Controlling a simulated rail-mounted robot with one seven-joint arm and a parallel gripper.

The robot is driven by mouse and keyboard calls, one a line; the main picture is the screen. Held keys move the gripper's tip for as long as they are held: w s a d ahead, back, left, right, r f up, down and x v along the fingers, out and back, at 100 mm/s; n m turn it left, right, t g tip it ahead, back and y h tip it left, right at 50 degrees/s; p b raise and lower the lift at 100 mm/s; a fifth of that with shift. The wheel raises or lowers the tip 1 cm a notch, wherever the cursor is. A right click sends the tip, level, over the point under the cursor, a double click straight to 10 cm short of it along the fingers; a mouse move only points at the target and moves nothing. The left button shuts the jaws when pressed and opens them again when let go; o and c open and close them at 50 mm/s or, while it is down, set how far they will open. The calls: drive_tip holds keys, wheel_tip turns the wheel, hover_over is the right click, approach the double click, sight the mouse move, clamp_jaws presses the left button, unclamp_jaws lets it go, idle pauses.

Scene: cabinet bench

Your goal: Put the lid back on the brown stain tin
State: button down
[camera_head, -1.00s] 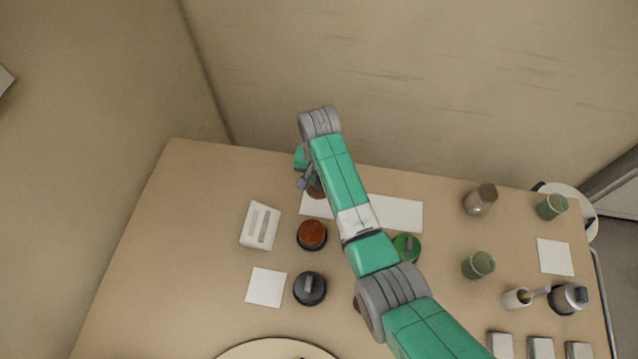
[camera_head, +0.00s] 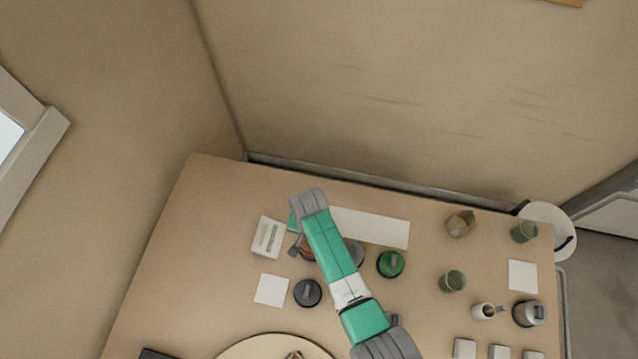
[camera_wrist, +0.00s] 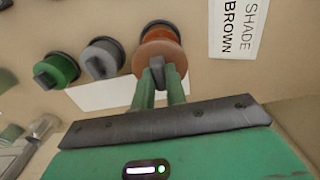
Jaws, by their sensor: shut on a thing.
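My gripper (camera_wrist: 157,82) is shut on the dark knob of the orange-brown lid (camera_wrist: 176,54) in the wrist view. The lid overlaps the brown stain tin (camera_wrist: 158,33), whose dark rim shows behind it. I cannot tell whether lid and tin touch. In the head view the brown tin (camera_head: 307,252) is mostly hidden by my arm. The gripper tips (camera_head: 293,250) show only in part there, at the tin's left. A card reading "SHADE BROWN" (camera_wrist: 237,28) lies beside the tin in the wrist view.
A grey tin (camera_wrist: 102,60) and a green tin (camera_wrist: 60,70) stand in a row beside it. A black-grey tin (camera_head: 307,292) stands in front. A white strip (camera_head: 372,227) lies behind; cups stand right.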

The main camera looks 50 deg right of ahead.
drive_tip(key=shift+f+b, duration=3.05)
drive_tip(key=shift+f, duration=0.2)
drive_tip(key=shift+p, duration=0.35)
drive_tip(key=shift+f, duration=0.15)
drive_tip(key=c, duration=0.9)
unclamp_jaws()
drive_tip(key=shift+o, duration=0.2)
